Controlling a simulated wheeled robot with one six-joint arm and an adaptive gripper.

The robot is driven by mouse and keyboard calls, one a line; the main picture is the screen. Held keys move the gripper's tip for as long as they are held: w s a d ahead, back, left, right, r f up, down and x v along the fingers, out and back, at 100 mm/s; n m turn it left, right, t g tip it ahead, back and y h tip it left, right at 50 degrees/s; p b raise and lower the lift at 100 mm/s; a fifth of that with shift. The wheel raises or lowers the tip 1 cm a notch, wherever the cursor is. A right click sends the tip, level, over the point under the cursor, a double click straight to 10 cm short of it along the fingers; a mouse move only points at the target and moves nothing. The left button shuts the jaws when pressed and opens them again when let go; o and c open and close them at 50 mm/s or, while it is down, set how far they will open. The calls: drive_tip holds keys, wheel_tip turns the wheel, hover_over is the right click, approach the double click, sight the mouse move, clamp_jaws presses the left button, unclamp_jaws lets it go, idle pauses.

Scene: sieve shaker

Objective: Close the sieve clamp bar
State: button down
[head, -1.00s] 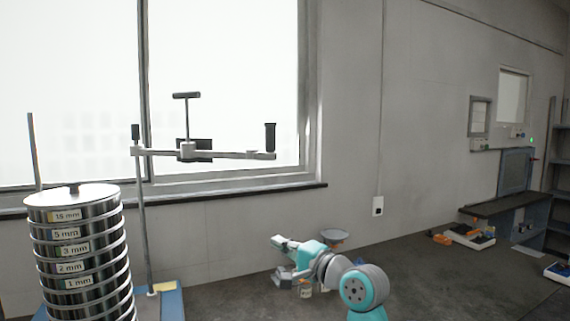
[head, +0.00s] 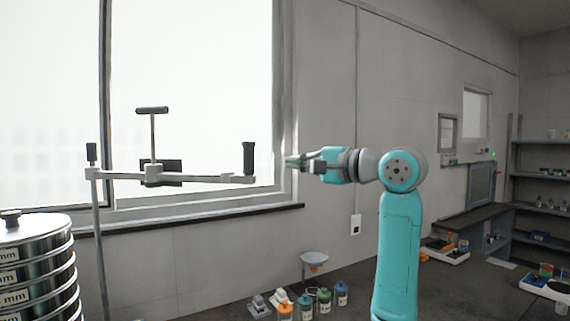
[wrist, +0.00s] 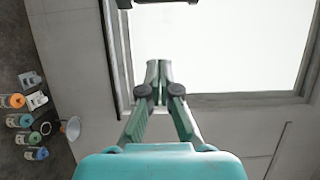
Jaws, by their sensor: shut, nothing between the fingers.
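The grey clamp bar (head: 200,178) stands swung out to the right from its thin upright post (head: 99,240), above and apart from the sieve stack (head: 36,265). A black upright handle (head: 249,159) is at the bar's free end, and a T-handled screw (head: 152,135) with a dark pad rises through its middle. My gripper (head: 290,161) is shut and empty, just right of the black handle at about its height, with a gap between them in the picture. In the wrist view my shut gripper (wrist: 158,66) points toward a dark part at the top edge, probably the clamp's handle.
A bright window with a dark sill (head: 200,217) is behind the clamp. Several small bottles (head: 324,299) and a funnel-like bowl (head: 314,258) are on the bench below my arm. Shelves (head: 540,190) stand at the far right. The air around the handle looks clear.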

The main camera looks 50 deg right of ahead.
drive_tip(key=w+a, duration=0.4)
drive_tip(key=w, duration=0.2)
drive_tip(key=shift+w+a, duration=0.25)
drive_tip(key=shift+w, duration=0.15)
drive_tip(key=shift+a, duration=0.1)
idle(0.3)
